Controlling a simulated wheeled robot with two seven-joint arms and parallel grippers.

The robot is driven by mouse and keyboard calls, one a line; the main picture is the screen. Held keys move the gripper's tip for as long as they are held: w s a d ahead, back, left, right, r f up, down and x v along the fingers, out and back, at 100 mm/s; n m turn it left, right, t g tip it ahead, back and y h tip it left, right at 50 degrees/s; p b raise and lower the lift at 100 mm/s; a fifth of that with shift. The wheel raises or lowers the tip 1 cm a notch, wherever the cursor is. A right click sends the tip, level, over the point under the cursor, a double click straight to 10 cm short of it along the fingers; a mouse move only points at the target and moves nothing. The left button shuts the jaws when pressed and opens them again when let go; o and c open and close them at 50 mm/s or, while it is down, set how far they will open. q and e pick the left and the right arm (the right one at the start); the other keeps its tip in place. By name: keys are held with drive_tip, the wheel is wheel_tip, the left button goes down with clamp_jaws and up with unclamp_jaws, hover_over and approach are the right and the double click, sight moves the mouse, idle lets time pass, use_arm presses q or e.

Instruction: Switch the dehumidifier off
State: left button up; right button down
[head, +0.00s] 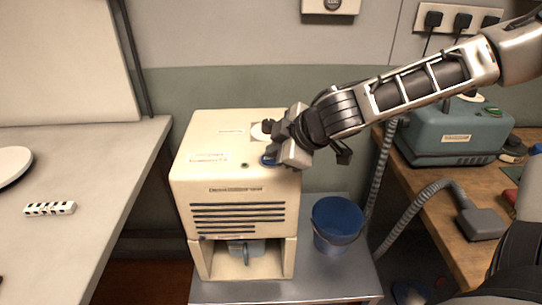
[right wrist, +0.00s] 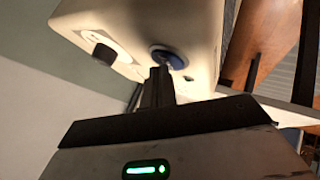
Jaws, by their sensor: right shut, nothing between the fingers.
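The dehumidifier (head: 240,212) is a cream box with dark vent slots, standing on a grey stand. Its top has a dark knob on a white dial, which shows in the right wrist view as a dial (right wrist: 100,48), and a blue round button (head: 268,160). My right gripper (head: 280,158) is shut and empty, with its fingertips at the blue button. In the right wrist view the fingertips (right wrist: 160,72) meet or nearly meet the button (right wrist: 172,58); I cannot tell if it is pressed. The gripper partly hides the button and dial in the head view. My left gripper is not in view.
A blue bucket (head: 337,222) stands right of the dehumidifier on the grey stand (head: 270,291). A wooden bench with a teal machine (head: 452,132) and grey hoses is on the right. A pale table (head: 95,172) with a power strip (head: 50,208) is on the left.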

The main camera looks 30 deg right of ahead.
drive_tip(key=shift+r, duration=0.35)
wheel_tip(320, 180, up, 6)
drive_tip(key=p, duration=0.5)
drive_tip(key=shift+r+p, duration=0.1)
drive_tip(key=shift+p, duration=0.2)
idle(0.3)
